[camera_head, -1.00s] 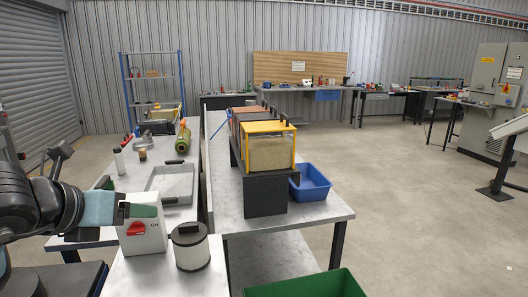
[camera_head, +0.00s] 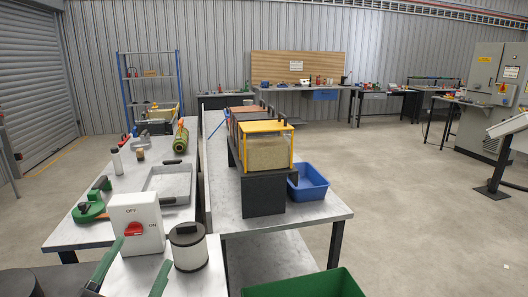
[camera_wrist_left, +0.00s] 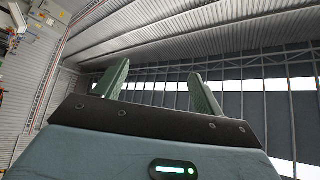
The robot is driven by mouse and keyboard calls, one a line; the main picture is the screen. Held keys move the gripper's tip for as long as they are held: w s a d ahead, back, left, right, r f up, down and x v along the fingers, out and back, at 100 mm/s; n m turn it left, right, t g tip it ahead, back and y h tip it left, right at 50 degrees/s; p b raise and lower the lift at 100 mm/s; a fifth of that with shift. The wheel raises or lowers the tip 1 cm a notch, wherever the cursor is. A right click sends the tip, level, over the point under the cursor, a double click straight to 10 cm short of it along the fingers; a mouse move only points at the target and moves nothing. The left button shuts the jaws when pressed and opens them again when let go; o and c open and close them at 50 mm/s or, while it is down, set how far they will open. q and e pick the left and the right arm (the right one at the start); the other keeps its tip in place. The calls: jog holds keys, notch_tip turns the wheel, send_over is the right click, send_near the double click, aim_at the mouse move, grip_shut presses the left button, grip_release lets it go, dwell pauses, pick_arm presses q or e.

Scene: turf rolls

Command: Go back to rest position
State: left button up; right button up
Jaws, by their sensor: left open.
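My left gripper (camera_head: 131,272) shows at the bottom left of the head view, with its two green fingers pointing up and spread apart. It is open and empty. In the left wrist view the same gripper (camera_wrist_left: 158,82) has nothing between its fingers, and the hall's roof and windows lie behind it. In the head view the fingers stand in front of the near table edge, below the white switch box (camera_head: 136,222) with a red knob. My right gripper is not in view.
A white canister with a black lid (camera_head: 188,247) stands beside the switch box. A grey tray (camera_head: 170,184) and a green tool (camera_head: 90,208) lie on the left table. A blue bin (camera_head: 309,183) and a yellow-framed box (camera_head: 267,148) are on the right table.

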pick_arm(q)
jog(key=s+a+f+n+g+y, duration=0.2)
jog(key=s+f+n+g+y, duration=0.1)
jog(key=f, duration=0.5)
jog(key=s+a+f+n+g+y, duration=0.2)
jog(key=a+f+n+g+y, duration=0.15)
jog(key=f, duration=0.45)
jog(key=s+a+f+n+g+y, duration=0.2)
jog(key=s+f+n+g, duration=0.15)
jog(key=f, duration=0.35)
jog(key=s+d+f+g+h, duration=0.1)
jog(key=s+d+f+g, duration=0.1)
jog(key=s+f+g, duration=0.7)
jog(key=s+d+f+g+h, duration=0.2)
jog(key=s+f+g, duration=0.15)
jog(key=s, duration=0.95)
jog(key=w+d+f+t+h, duration=0.1)
jog(key=w+d+f+t, duration=0.2)
jog(key=w+f+t, duration=0.3)
jog(key=shift+w+f+n+t, duration=0.35)
jog(key=shift+f+t, duration=1)
jog(key=shift+f, duration=0.55)
jog(key=shift+h, duration=0.25)
